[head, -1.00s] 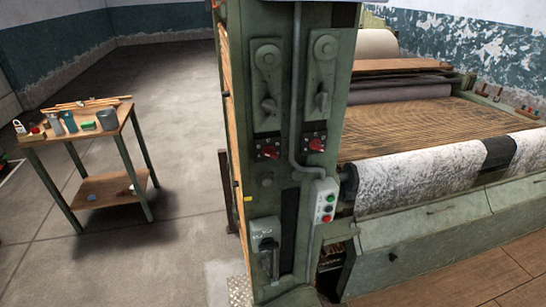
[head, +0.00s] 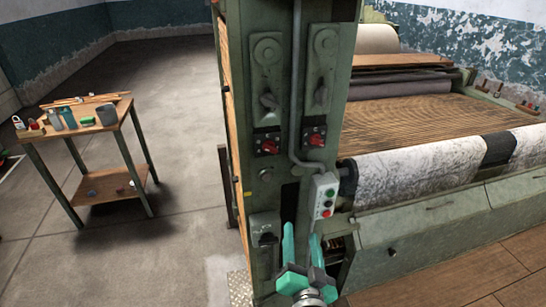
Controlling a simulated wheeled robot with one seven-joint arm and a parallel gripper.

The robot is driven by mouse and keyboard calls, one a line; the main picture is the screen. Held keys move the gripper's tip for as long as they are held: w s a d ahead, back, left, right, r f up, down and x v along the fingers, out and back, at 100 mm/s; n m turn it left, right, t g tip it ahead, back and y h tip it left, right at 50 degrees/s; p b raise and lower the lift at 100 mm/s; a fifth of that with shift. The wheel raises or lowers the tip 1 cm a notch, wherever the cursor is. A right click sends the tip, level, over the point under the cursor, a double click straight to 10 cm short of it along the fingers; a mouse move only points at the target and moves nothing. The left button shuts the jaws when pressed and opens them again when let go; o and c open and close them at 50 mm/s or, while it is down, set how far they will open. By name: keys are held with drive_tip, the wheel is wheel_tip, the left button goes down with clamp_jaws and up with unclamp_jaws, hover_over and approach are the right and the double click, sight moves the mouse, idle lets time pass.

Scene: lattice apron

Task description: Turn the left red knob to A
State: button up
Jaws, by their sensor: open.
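The left red knob (head: 268,146) sits on a black plate on the green machine column, below a grey lever. A second red knob (head: 315,139) sits to its right on its own black plate. The lettering around the knobs is too small to read. My gripper (head: 301,232) is in the lower middle of the head view, with two teal fingers pointing up and spread apart. It is open and empty, below both knobs and apart from them. It covers part of the lower column.
A grey conduit (head: 296,90) runs down between the knobs to a push-button box (head: 325,195). Levers (head: 270,101) hang above the knobs. A lower lever box (head: 265,232) is left of my gripper. A workbench (head: 95,127) stands at left, with open floor between.

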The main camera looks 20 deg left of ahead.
sight(272, 149)
drive_tip(key=w+a+r+n+g+y, duration=0.1)
drive_tip(key=w+a+r+n+y, duration=0.15)
drive_tip(key=r, duration=0.55)
drive_tip(key=w+a+r+n+y, duration=0.1)
drive_tip(key=a+r+y, duration=0.15)
drive_tip(key=r, duration=0.55)
drive_tip(key=shift+h, duration=0.3)
drive_tip(key=x, duration=0.7)
drive_tip(key=a+x, duration=0.1)
drive_tip(key=x, duration=0.2)
drive_tip(key=shift+a+f, duration=0.1)
drive_tip(key=shift+a, duration=0.05)
drive_tip(key=c, duration=1.1)
